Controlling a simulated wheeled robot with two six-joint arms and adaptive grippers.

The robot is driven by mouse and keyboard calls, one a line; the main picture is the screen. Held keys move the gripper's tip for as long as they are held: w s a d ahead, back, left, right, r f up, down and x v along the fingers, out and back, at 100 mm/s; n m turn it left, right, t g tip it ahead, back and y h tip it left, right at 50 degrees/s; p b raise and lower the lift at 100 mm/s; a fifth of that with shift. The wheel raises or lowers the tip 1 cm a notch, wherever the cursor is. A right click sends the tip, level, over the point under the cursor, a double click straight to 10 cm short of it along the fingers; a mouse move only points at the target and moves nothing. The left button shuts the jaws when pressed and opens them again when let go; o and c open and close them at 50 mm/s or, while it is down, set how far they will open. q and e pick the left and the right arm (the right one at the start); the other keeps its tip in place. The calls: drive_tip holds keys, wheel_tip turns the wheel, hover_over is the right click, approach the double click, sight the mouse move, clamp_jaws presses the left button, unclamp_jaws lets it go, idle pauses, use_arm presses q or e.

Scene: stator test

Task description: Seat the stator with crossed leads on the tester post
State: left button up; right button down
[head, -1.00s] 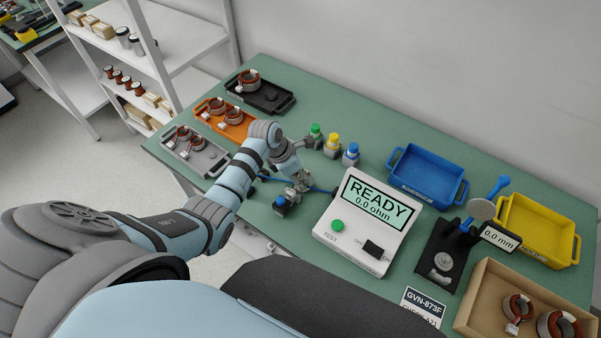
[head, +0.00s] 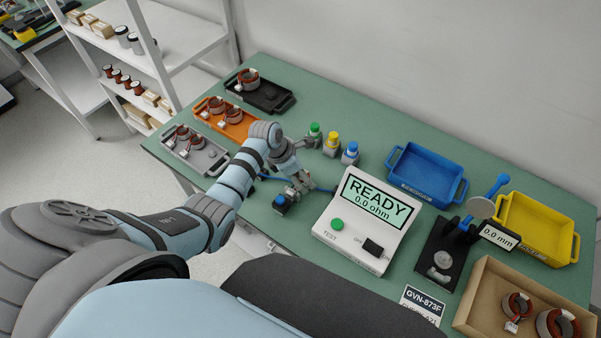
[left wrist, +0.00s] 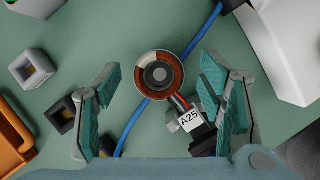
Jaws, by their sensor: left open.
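My left gripper (left wrist: 162,88) is open, with one finger on each side of the stator and gaps between. In the head view my left gripper (head: 297,187) is low over the bench, left of the tester (head: 335,250), which reads READY, 0.0 ohm; it largely hides that stator. My right gripper is out of view.
Grey (head: 216,163), orange (head: 249,122) and black trays (head: 289,101) with stators stand at the back left. Green-, yellow- and blue-topped pieces stand behind the gripper. Blue (head: 391,160) and yellow bins (head: 576,250), a gauge (head: 440,255) and a cardboard box (head: 470,300) are right.

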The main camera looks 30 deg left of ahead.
use_arm(q)
drive_tip(key=v, duration=1.2)
idle(0.3)
